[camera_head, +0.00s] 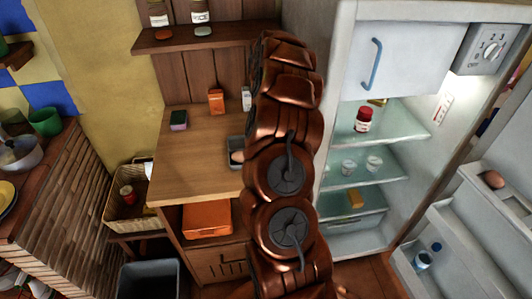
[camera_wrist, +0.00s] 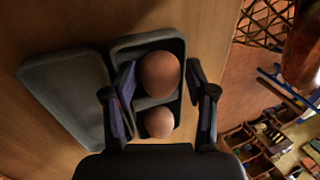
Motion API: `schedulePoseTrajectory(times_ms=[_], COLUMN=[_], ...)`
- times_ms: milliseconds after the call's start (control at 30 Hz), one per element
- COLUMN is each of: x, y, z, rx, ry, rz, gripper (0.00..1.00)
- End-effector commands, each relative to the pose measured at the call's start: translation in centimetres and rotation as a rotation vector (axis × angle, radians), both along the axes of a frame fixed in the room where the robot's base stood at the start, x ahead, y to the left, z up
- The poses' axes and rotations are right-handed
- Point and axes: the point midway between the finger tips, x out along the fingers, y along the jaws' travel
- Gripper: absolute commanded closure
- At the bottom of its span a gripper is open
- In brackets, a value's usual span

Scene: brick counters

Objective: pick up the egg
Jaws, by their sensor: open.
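Two brown eggs sit in a small grey carton (camera_wrist: 177,46) in the wrist view, a larger-looking one (camera_wrist: 159,74) above a smaller-looking one (camera_wrist: 159,122). The carton's lid (camera_wrist: 68,98) lies open to the left. My gripper (camera_wrist: 162,78) is open and empty, with one finger at each side of the eggs in the picture; I see no clear contact. In the head view the carton (camera_head: 236,142) stands at the right edge of the wooden counter, partly hidden by my arm, with part of an egg (camera_head: 237,156) showing. My gripper is hidden there.
An open fridge (camera_head: 345,60) stands right of my arm, with another brown egg-like thing (camera_head: 493,179) on its door. A shelf (camera_head: 205,37) hangs above.

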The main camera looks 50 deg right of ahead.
Motion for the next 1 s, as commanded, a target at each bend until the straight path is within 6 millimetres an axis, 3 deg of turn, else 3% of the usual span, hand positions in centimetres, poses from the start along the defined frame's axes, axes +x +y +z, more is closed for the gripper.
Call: schedulePoseTrajectory(times_ms=[233, 500, 1000], x=[-0.06, -0.05, 0.21], y=[0.05, 0.04, 0.33], z=[-0.26, -0.22, 0.26], rx=[0.000, 0.000, 0.000], ry=[0.000, 0.000, -0.001], rz=[0.000, 0.000, 0.001], gripper=[0.45, 0.74, 0.75])
